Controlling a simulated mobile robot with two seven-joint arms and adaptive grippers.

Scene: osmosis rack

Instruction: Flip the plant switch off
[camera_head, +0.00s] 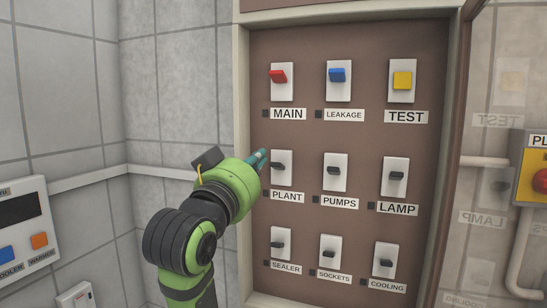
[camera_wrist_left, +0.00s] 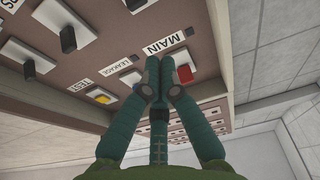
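The plant switch (camera_head: 278,166) is a dark lever on a white plate above the PLANT label, in the left column of the brown panel in the head view. A dark lever (camera_wrist_left: 134,4) at the top edge of the left wrist view seems to be the same switch. My left gripper (camera_head: 263,157) has teal fingers just left of and slightly above this lever. In the left wrist view its fingertips (camera_wrist_left: 160,80) are together with nothing between them. I cannot tell whether they touch the panel. My right gripper is not in view.
The red MAIN switch (camera_head: 278,76) is above, the PUMPS switch (camera_head: 333,170) to the right and the SEALER switch (camera_head: 277,245) below. The panel's raised pale frame (camera_head: 241,80) runs along its left. An open transparent door (camera_head: 493,140) stands at the right.

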